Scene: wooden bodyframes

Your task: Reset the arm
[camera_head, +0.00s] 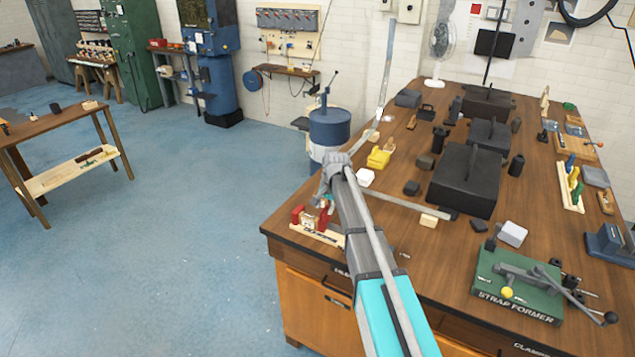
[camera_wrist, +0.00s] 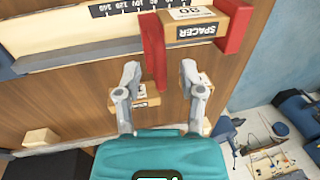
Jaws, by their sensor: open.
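My arm reaches out over the near left corner of the wooden workbench (camera_head: 400,235). My gripper shows best in the wrist view (camera_wrist: 160,72), with its two grey fingers spread apart and nothing held between them. A red jaw (camera_wrist: 152,50) lies just ahead of the fingers. In the head view my gripper is mostly hidden by my own arm, close to the red-jawed measuring fixture (camera_head: 309,218) at the bench corner. In the wrist view, a wooden spacer block (camera_wrist: 195,30) sits between that jaw and a second red jaw (camera_wrist: 236,25).
A green strap former (camera_head: 515,290) stands at the bench's right front. Black boxes (camera_head: 467,180), a yellow block (camera_head: 379,157) and small tools crowd the bench top. A blue drum (camera_head: 330,127) stands behind the bench's left edge. The blue floor (camera_head: 180,220) on the left is open.

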